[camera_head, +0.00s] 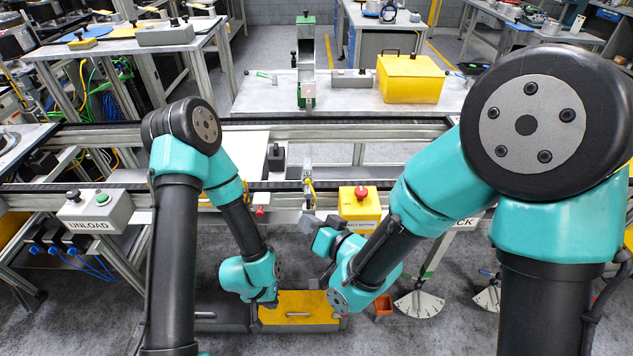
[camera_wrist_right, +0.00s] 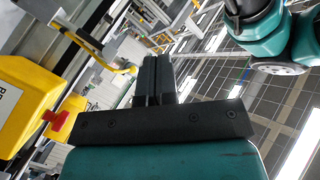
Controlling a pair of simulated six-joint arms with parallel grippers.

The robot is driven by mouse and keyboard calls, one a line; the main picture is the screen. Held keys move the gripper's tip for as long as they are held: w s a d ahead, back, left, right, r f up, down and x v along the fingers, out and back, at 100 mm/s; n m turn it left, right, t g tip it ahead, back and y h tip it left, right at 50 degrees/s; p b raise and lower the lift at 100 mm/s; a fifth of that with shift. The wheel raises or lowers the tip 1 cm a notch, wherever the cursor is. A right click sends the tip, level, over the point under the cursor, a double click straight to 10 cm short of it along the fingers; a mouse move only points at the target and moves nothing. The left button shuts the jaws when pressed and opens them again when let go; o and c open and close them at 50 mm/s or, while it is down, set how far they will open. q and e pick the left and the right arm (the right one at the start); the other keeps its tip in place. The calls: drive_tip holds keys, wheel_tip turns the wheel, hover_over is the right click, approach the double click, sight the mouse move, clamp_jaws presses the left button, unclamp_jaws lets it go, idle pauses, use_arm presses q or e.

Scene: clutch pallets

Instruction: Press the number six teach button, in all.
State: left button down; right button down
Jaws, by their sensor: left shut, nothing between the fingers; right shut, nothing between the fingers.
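I cannot make out a teach button marked six in either view. My left gripper (camera_head: 268,301) points down at the bottom centre, low over the yellow-topped block, mostly hidden behind its own wrist. It is shut and empty.
An UNLOAD box (camera_head: 95,213) with a black and a green button stands at left. A conveyor rail (camera_head: 270,187) crosses the middle. A yellow-and-dark block (camera_head: 300,309) lies at the bottom centre. A yellow case (camera_head: 411,78) stands on the back bench. Dial plates (camera_head: 420,303) are at lower right.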

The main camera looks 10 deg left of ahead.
sight(308, 181)
drive_tip(key=shift+w, duration=0.15)
drive_tip(key=shift+w+a, duration=0.35)
drive_tip(key=shift+w, duration=1.05)
drive_tip(key=shift+w+a, duration=0.35)
drive_tip(key=shift+w, duration=1)
drive_tip(key=shift+w+a, duration=0.35)
drive_tip(key=shift+w, duration=1.05)
drive_tip(key=shift+w, duration=0.15)
drive_tip(key=shift+w, duration=0.3)
drive_tip(key=shift+w+a, duration=0.2)
drive_tip(key=shift+w, duration=0.25)
drive_tip(key=shift+s, duration=0.15)
drive_tip(key=shift+s+d, duration=0.2)
drive_tip(key=shift+s, duration=0.55)
